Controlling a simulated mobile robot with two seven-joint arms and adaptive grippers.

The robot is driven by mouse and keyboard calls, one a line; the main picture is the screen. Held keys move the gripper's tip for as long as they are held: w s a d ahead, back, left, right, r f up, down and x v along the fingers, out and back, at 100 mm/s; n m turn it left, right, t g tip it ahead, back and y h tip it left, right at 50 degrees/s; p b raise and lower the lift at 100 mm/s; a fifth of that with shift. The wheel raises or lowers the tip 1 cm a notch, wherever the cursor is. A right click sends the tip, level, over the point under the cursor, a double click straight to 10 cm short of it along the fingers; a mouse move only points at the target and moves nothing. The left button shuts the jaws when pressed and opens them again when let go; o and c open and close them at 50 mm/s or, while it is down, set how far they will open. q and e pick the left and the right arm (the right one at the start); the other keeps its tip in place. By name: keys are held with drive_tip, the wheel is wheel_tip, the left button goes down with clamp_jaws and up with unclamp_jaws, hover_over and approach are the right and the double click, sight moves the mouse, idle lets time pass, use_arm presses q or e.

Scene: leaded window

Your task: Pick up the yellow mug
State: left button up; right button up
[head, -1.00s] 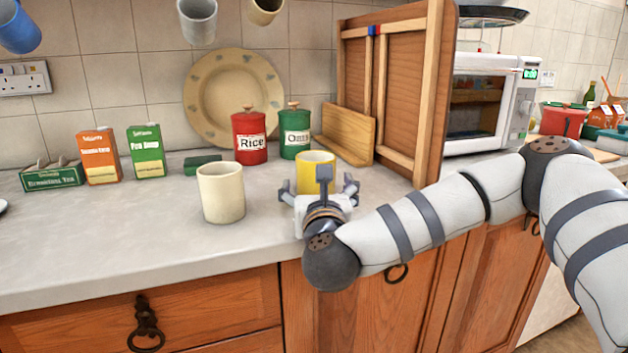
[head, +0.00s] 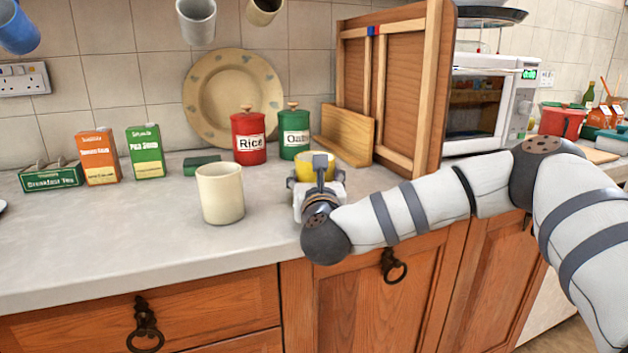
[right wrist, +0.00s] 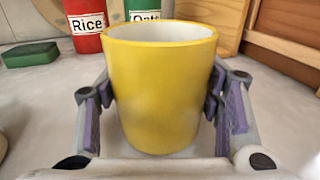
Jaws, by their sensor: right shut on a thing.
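The yellow mug (head: 316,164) stands upright on the grey counter (head: 120,240), mostly hidden behind my right gripper (head: 317,181) in the head view. In the right wrist view the mug (right wrist: 158,90) fills the middle, its white inside showing at the rim. The two fingers of my right gripper (right wrist: 160,100) press on its left and right sides, shut on it. I cannot tell whether its base is off the counter. My left gripper is not in view.
A cream mug (head: 220,194) stands just left of my right gripper. The red rice tin (head: 249,138) and green oats tin (head: 293,134) are behind. A wooden rack (head: 348,138) and tall wooden board (head: 405,90) stand right. The counter's front left is clear.

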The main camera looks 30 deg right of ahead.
wheel_tip(320, 180, up, 4)
drive_tip(key=shift+f, duration=0.1)
drive_tip(key=s+a+r+p, duration=0.1)
drive_tip(key=s+a+r, duration=0.7)
drive_tip(key=a, duration=0.3)
drive_tip(key=shift+s+r, duration=0.25)
drive_tip(key=shift+r, duration=0.35)
